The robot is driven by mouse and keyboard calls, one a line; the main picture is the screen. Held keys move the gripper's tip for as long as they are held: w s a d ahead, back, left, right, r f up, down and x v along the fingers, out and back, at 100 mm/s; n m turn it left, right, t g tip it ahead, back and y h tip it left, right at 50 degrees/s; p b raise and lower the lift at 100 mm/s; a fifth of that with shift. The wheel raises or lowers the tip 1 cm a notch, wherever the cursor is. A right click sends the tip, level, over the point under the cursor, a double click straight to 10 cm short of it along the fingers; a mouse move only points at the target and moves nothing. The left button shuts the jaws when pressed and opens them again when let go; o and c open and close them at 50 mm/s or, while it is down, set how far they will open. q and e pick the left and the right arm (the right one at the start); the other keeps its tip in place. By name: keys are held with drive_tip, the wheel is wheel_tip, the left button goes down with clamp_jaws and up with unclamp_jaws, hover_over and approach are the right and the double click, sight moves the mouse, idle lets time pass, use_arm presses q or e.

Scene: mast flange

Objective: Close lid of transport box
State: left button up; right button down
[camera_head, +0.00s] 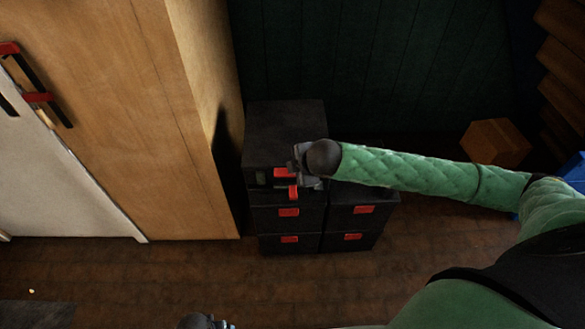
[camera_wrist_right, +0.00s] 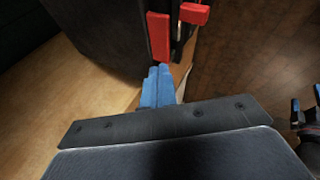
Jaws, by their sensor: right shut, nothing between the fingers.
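A black transport box (camera_head: 285,125) with red latch parts sits on top of a stack of similar black boxes in the head view. My right gripper (camera_head: 300,172) is at its front, close beside a red latch piece (camera_head: 293,191). In the right wrist view the blue fingers of my right gripper (camera_wrist_right: 158,84) are together and empty, just short of a red latch piece (camera_wrist_right: 158,36) on the dark box wall. A second red piece (camera_wrist_right: 195,13) stands out beside it. I cannot tell whether the fingers touch the latch. My left gripper (camera_head: 228,326) barely shows at the bottom edge.
More black boxes (camera_head: 290,220) with red latches stand below and to the right (camera_head: 352,222). A tall wooden cabinet (camera_head: 190,110) stands close on the left. A cardboard box (camera_head: 495,142) is at the back right.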

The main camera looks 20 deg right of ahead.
use_arm(q)
wheel_tip(320, 180, up, 7)
drive_tip(key=b, duration=0.1)
drive_tip(key=shift+d+r+b, duration=0.15)
drive_tip(key=shift+r+b, duration=0.05)
drive_tip(key=shift+b, duration=0.1)
use_arm(e)
drive_tip(key=s+f+v, duration=0.1)
drive_tip(key=v, duration=0.6)
drive_tip(key=shift+s+r, duration=0.2)
drive_tip(key=shift+s, duration=0.1)
drive_tip(key=shift+a, duration=0.15)
